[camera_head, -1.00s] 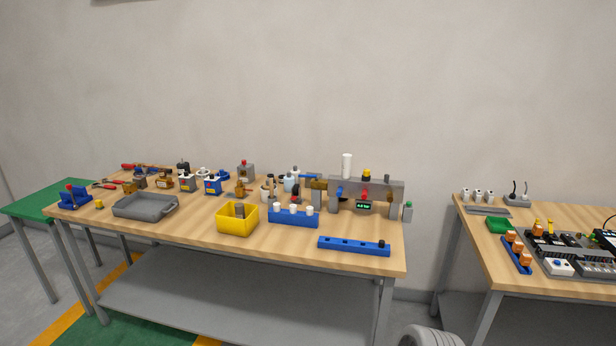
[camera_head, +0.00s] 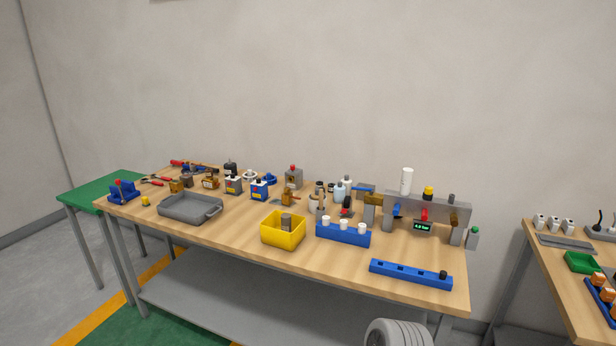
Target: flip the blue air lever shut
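A grey panel (camera_head: 436,208) stands on the right part of the wooden workbench. A blue lever (camera_head: 396,210) hangs at the panel's left part, seemingly pointing downward; it is too small to tell its exact angle. A red lever or knob (camera_head: 424,215) sits to its right, above a small display (camera_head: 423,226) with green digits reading about 4.0 bar. Another blue flat part (camera_head: 364,188) lies level just left of the panel, by a brown block. Neither of my grippers is in view.
In front of the panel are a blue strip with sockets (camera_head: 411,274), a blue rack with white caps (camera_head: 343,234) and a yellow bin (camera_head: 283,232). A grey tray (camera_head: 188,208) is at the left. A second bench (camera_head: 562,283) stands right, across a gap.

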